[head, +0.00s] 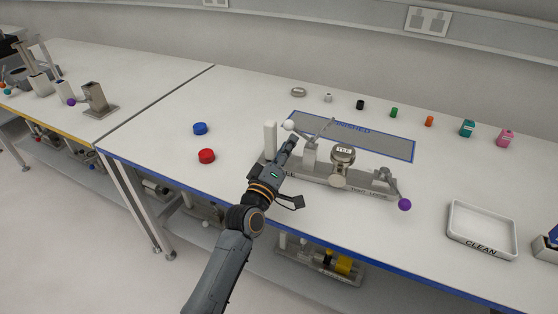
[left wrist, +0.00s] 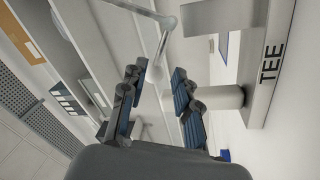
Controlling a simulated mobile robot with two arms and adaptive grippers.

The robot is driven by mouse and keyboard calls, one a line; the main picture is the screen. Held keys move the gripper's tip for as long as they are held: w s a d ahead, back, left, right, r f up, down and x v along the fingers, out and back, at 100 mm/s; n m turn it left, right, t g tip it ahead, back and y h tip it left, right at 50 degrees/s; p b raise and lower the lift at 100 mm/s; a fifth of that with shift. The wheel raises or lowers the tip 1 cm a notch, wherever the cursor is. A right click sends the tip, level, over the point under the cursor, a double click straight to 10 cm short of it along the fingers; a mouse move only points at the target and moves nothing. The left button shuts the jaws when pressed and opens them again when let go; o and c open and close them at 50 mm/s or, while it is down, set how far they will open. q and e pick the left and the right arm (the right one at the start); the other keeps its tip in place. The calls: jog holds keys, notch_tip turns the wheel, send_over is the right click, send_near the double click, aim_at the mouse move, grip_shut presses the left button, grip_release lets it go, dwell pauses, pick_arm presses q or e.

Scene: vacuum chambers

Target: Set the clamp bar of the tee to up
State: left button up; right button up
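The tee (head: 343,155) is a round metal body labelled TEE on a long grey base (head: 318,184). At its left end a thin clamp bar (head: 300,133) with a white ball knob (head: 288,125) slants up to the left. At the right end a lever carries a purple ball (head: 404,204). My left gripper (head: 289,146) is close to the left end, just below the white knob. In the left wrist view its fingers (left wrist: 157,76) are apart, with a pale bar (left wrist: 162,45) showing beyond the gap; contact cannot be told. My right gripper is out of view.
A white post (head: 270,139) stands left of the gripper. Blue (head: 200,128) and red (head: 206,156) caps lie left. A blue-edged mat (head: 398,147) lies behind; several small coloured parts line the back. A CLEAN tray (head: 482,247) sits right.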

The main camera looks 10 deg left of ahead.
pick_arm(q)
jog(key=v, duration=0.5)
jog(key=shift+s+a, duration=0.15)
jog(key=shift+s, duration=0.1)
